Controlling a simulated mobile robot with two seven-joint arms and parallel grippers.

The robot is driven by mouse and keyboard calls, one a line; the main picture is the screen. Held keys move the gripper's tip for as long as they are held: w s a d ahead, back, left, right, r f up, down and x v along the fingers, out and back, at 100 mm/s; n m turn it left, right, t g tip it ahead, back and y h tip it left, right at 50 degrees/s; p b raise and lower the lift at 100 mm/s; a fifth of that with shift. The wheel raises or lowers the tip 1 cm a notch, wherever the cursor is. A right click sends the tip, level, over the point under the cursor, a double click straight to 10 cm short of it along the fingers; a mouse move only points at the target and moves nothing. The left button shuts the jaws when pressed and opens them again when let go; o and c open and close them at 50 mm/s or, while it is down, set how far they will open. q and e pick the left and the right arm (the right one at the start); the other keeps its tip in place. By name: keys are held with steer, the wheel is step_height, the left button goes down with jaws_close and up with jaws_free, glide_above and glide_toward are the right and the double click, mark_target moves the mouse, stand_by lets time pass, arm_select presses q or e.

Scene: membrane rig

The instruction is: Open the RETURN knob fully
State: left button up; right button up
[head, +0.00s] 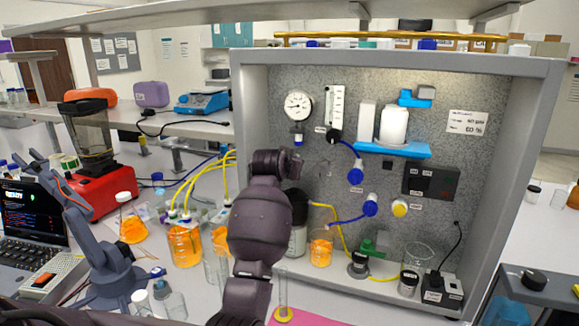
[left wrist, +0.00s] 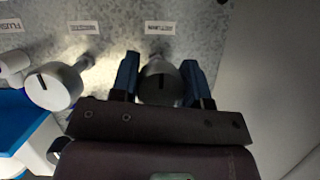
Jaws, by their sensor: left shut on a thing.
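In the head view my dark left gripper (head: 291,166) is at the left part of the panel, and the arm hides the knob there. How far the knob is turned cannot be told. My right gripper is not in view.
Another grey knob (left wrist: 53,87) stands beside the gripped one. The panel also carries a gauge (head: 298,105), blue knobs (head: 356,174) and a blue shelf (head: 415,150). Beakers with orange liquid (head: 185,245) stand left of my arm. The cabinet side wall (left wrist: 265,90) is close.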

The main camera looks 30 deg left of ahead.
arm_select(q)
steer(key=shift+f, duration=0.1)
steer(key=o, duration=0.9)
steer(key=shift+o, duration=0.2)
steer(key=b+v, duration=0.1)
steer(key=v, duration=1)
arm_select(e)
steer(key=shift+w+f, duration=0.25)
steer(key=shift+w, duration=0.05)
